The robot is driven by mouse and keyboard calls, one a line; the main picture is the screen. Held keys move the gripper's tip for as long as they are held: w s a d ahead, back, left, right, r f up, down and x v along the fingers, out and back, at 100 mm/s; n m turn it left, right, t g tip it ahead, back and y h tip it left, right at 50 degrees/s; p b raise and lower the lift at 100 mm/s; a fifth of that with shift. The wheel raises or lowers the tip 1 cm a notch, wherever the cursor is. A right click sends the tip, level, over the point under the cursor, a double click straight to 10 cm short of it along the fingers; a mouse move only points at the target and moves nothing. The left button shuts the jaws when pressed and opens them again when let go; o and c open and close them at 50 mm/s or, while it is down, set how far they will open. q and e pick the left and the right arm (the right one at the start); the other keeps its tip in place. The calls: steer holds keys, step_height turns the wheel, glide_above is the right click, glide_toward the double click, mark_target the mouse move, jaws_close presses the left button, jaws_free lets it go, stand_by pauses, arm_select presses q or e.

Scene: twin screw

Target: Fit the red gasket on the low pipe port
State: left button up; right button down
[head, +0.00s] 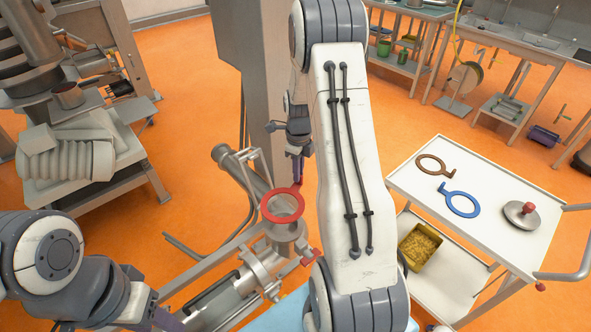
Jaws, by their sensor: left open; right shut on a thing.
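The red gasket (266,211) is a flat ring with a short tab. It lies roughly level over the upturned mouth of the low pipe port (284,231), and the port shows beneath it and through its hole. I cannot tell whether ring and port touch. My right gripper (298,178) points down behind the ring and is shut on the gasket's tab. My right arm hides the area to the right of it. My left gripper (168,321) is open and empty at the lower left, partly cut off by the bottom edge.
A white cart (457,165) at right carries a brown ring (433,159), a blue ring (444,194) and a round lid with a red knob (522,214). A yellow bin (419,248) sits on its lower shelf. A grey column (250,70) stands behind the pipe. Machinery fills the left.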

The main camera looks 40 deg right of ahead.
steer(key=shift+s+f+b, duration=0.1)
steer(key=shift+f+b, duration=1.5)
steer(key=shift+f, duration=0.55)
steer(key=shift+f+b, duration=1.3)
steer(key=shift+f, duration=0.8)
steer(key=shift+f, duration=0.35)
steer(key=c, duration=0.8)
jaws_free()
steer(key=shift+r, duration=0.1)
step_height(320, 180, up, 9)
steer(key=shift+r+b, duration=0.1)
steer(key=shift+b, duration=0.75)
steer(key=shift+r, duration=0.6)
